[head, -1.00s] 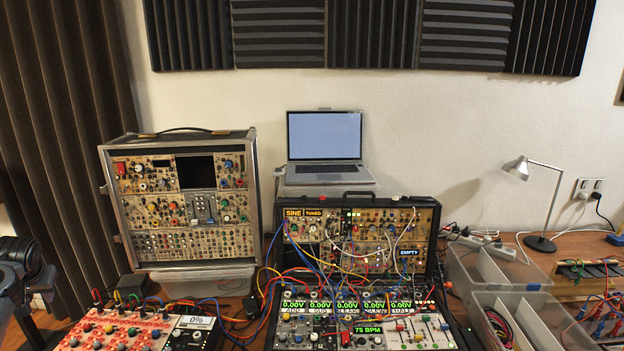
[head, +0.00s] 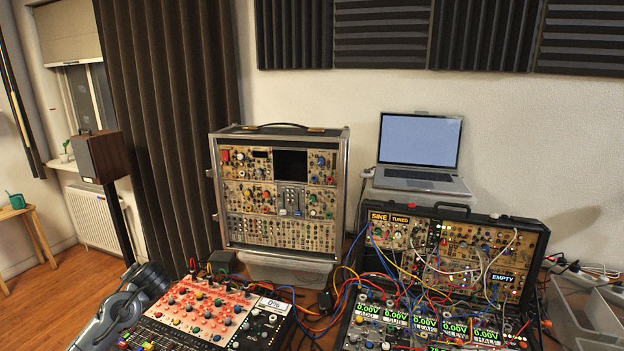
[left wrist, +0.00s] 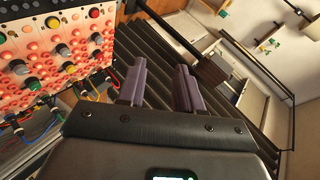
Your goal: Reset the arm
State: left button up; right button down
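My left arm (head: 125,305) shows in the head view at the lower left, beside the red-panelled synth (head: 205,310); its fingertips cannot be made out there. In the left wrist view, my left gripper (left wrist: 158,88) has its two purple-grey fingers apart, with nothing between them. The red synth panel (left wrist: 45,50) with knobs and cables is at the left of that view, apart from the fingers. My right arm is in neither view.
A tall synth case (head: 280,200), a laptop (head: 418,150) and an open synth case (head: 450,260) with patch cables fill the desk. Grey bins (head: 590,310) stand at the right. A speaker (head: 100,157) on a stand and open wooden floor (head: 40,300) are at the left.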

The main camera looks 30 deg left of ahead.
pick_arm(q)
jog(key=s+d+f+m+t+h, duration=0.1)
jog(key=s+d+f+m, duration=0.25)
jog(key=d+f, duration=0.5)
jog(key=s+d+f+m+t+h, duration=0.1)
jog(key=s+d+f+m, duration=0.3)
jog(key=d, duration=0.7)
jog(key=s+d+f+m+h, duration=0.1)
jog(key=s+d+f+h, duration=0.15)
jog(key=s+d, duration=0.5)
jog(key=s+d+f+m+h, duration=0.1)
jog(key=s+d+f+m, duration=0.1)
jog(key=s+d+f, duration=0.4)
jog(key=s+d+n+g+h, duration=0.15)
jog(key=d+n+h, duration=0.5)
jog(key=d, duration=0.95)
notch_tip(320, 180, up, 37)
jog(key=p, duration=3.8)
jog(key=shift+s+d+r+y, duration=0.15)
jog(key=shift+s+d+y, duration=0.2)
jog(key=shift+s+y, duration=0.1)
